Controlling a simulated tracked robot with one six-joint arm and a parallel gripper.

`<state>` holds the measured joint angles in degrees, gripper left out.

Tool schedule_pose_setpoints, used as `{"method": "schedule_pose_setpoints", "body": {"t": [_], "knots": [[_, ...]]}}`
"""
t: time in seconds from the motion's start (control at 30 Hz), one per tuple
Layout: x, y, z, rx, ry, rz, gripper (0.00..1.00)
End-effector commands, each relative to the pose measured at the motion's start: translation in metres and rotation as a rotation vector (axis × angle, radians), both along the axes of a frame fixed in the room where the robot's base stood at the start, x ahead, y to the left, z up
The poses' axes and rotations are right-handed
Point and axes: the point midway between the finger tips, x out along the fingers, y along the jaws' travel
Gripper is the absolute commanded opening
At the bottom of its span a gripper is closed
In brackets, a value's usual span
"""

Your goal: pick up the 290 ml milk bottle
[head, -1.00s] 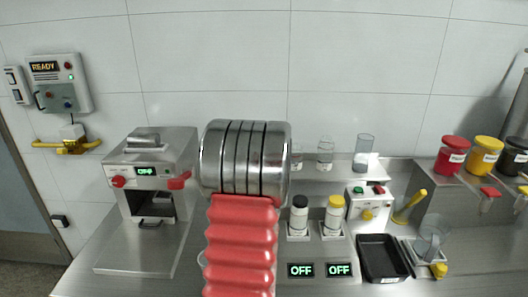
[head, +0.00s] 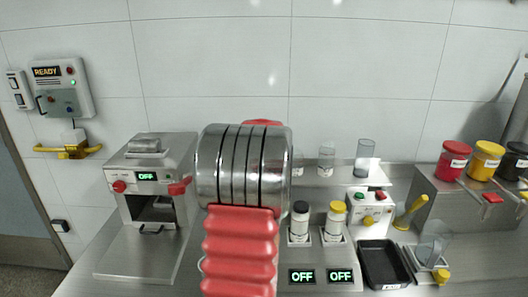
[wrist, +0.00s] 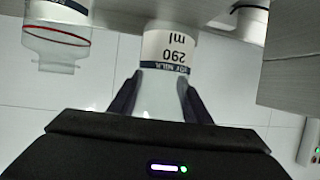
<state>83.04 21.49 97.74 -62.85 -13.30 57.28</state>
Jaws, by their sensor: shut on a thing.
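The 290 ml milk bottle (wrist: 168,48) shows in the wrist view, upside down in the picture, with a white label reading 290 ml. My gripper (wrist: 160,92) has one dark finger on each side of the bottle, just below the label in the picture, and is shut on it. In the head view my own red and metal arm blocks the gripper and this bottle.
Near the held bottle in the wrist view are a clear vessel with a red line (wrist: 55,45) and another labelled container (wrist: 250,20). The head view shows black-capped (head: 299,222) and yellow-capped (head: 335,220) bottles, a black tray (head: 382,265) and a grey machine (head: 150,185).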

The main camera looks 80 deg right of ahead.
Motion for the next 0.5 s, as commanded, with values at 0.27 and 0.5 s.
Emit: {"method": "schedule_pose_setpoints", "body": {"t": [0.27, 0.5], "knots": [[0.0, 0.0, 0.027, -0.004, 0.002, 0.001, 0.23], [0.0, 0.0, 0.045, -0.003, 0.001, 0.001, 0.23]]}}
